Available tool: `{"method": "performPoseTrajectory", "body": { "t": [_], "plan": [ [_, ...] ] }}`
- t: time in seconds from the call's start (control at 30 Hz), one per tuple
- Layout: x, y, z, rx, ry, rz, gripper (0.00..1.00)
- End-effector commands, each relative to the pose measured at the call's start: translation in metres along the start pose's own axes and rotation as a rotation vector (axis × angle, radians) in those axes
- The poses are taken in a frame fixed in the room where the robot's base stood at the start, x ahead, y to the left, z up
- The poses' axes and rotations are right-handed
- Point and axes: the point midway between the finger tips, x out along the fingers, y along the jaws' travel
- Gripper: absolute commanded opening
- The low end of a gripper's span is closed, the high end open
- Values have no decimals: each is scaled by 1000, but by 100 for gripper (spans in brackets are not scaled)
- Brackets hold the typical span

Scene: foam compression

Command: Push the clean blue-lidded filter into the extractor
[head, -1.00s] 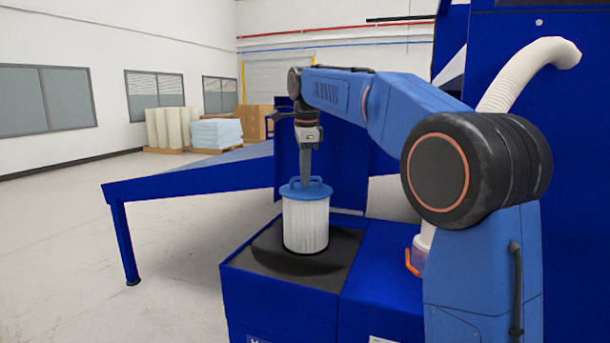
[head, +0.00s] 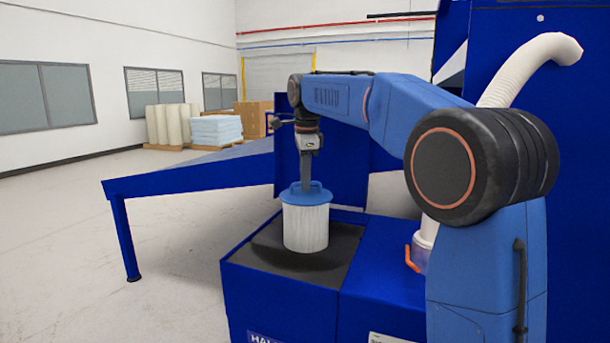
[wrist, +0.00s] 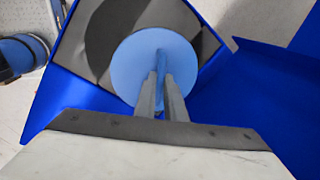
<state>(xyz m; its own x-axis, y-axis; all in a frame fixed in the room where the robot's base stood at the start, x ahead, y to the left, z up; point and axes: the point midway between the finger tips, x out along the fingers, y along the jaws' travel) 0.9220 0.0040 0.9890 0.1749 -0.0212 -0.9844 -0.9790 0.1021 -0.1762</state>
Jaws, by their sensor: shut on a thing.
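The white pleated filter (head: 306,229) with its blue lid (head: 303,193) stands upright in the extractor's dark top (head: 262,250). Its lower end is sunk in or hidden by the dark surface; I cannot tell how deep. My gripper (head: 306,182) is above the lid and points down, shut on the lid's handle. In the wrist view, my gripper's fingers (wrist: 163,80) close on the handle across the round blue lid (wrist: 128,62). The filter's body is hidden under the lid there.
The blue extractor cabinet (head: 275,300) stands in front. A blue sloped table (head: 190,177) is behind it at left. A white hose (head: 520,70) and tall blue panel are at right. Boxes and rolls (head: 168,124) stand far back. The left floor is clear.

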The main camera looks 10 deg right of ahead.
Motion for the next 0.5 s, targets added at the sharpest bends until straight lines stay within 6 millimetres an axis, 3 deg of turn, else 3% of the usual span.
{"method": "performPoseTrajectory", "body": {
  "t": [0.5],
  "plan": [
    [32,6,0,0,0,0,0]
  ]
}}
